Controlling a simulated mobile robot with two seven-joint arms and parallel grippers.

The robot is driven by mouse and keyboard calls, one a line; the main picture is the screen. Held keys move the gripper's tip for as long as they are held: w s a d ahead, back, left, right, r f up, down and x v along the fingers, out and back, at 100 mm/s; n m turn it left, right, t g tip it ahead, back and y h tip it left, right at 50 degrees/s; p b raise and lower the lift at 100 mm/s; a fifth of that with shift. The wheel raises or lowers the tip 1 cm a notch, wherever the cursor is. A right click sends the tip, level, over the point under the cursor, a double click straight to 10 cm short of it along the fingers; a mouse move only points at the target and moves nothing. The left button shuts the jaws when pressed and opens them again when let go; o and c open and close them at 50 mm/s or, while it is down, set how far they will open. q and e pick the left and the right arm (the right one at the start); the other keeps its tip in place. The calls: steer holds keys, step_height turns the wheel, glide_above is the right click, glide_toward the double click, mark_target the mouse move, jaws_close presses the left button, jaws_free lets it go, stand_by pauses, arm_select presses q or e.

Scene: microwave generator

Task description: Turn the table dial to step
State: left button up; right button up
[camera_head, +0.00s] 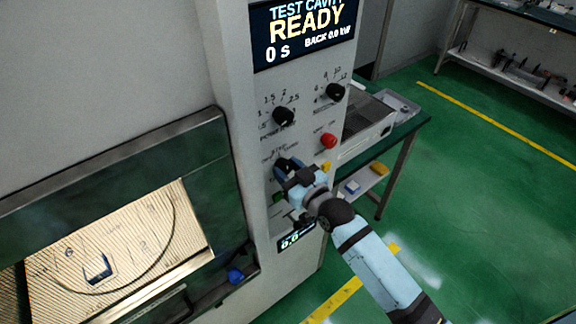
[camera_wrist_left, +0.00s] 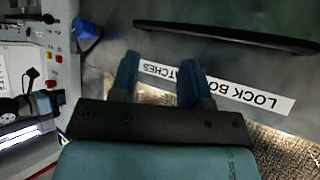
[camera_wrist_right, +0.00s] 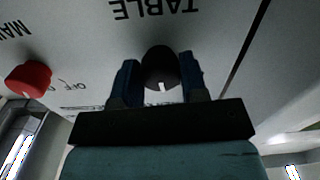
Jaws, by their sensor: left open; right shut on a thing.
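The table dial (camera_wrist_right: 160,68) is a round black knob with a white mark, beside the upside-down word TABLE in the right wrist view. My right gripper (camera_wrist_right: 159,78) is shut on it, one blue finger on each side. The dial's white mark shows at its lower edge in that view; the step label is not readable. In the head view, my right gripper (camera_head: 289,174) is at the lower left of the control panel (camera_head: 306,118) and largely covers the dial. My left gripper (camera_wrist_left: 158,80) is open and empty near the door lettered LOCK BO… LATCHES.
Two more black dials, the left one (camera_head: 283,116) and the right one (camera_head: 336,91), sit above. A red knob (camera_head: 328,141) is right of the table dial. The display (camera_head: 303,30) reads READY. A blue latch (camera_head: 235,276) is at the door's corner. A side bench stands behind.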

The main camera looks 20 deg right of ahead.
steer(key=shift+m, duration=0.5)
steer(key=o, duration=0.9)
steer(key=shift+o, duration=0.2)
steer(key=b+v, duration=0.2)
steer(key=v, duration=1.2)
steer(key=shift+b, duration=0.3)
